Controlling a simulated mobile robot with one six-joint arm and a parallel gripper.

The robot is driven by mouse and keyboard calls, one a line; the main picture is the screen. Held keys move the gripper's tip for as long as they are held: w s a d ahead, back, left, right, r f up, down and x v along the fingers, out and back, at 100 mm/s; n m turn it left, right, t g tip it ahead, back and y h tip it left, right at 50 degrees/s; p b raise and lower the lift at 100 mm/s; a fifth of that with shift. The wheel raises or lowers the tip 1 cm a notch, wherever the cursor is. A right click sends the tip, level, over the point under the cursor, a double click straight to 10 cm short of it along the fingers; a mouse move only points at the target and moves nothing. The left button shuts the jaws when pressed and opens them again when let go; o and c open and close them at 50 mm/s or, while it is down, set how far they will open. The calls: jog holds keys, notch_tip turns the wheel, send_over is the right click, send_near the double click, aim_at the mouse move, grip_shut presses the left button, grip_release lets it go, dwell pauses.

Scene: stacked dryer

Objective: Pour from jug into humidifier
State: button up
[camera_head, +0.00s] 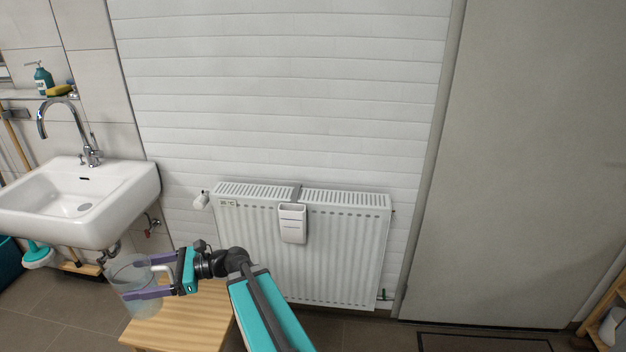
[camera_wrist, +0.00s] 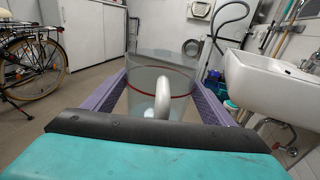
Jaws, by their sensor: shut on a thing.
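The clear jug (camera_head: 134,290) is held upright above the wooden stool, with its pale handle toward my gripper. My gripper (camera_head: 150,280) is shut on the jug, with its purple fingers along both sides. In the wrist view the jug (camera_wrist: 160,75) stands between the fingers, with a red line around it and the white handle in front. What the jug holds is hard to tell. The humidifier (camera_head: 292,223) is a small white container hung on the front of the radiator, to the right of my gripper. Its top looks open.
The white radiator (camera_head: 335,260) is on the wall. A wooden stool (camera_head: 185,318) stands below my gripper. A white sink (camera_head: 80,200) with a tap is at the left. A bicycle (camera_wrist: 32,70) shows in the wrist view.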

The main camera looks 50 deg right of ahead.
jog(key=d+r+m+t+h+p, duration=0.2)
jog(key=d+h, duration=0.1)
jog(key=d, duration=1.2)
jog(key=d+r+m+t+h+p, duration=0.2)
jog(key=d+r+m+p, duration=0.1)
jog(key=d, duration=1.2)
jog(key=s+d+r+m+h+p, duration=0.1)
jog(key=s+d, duration=0.3)
jog(key=d, duration=0.4)
jog(key=s+d+r+m+t+h+p, duration=0.1)
jog(key=s+d+h, duration=0.2)
jog(key=d, duration=0.6)
jog(key=s+d+r+m+t+h+p, duration=0.1)
jog(key=s+d+r+h, duration=0.1)
jog(key=s+d, duration=0.4)
jog(key=shift+d+m+p, duration=0.35)
jog(key=shift+d+m, duration=0.05)
jog(key=shift+d, duration=0.75)
jog(key=shift+r+p, duration=0.3)
jog(key=shift+p, duration=0.4)
jog(key=g+p, duration=0.1)
jog(key=p, duration=0.1)
jog(key=r+g+p, duration=0.1)
jog(key=p, duration=0.1)
jog(key=shift+s+g+h, duration=0.15)
jog(key=shift+g+h, duration=0.25)
jog(key=shift+p, duration=0.4)
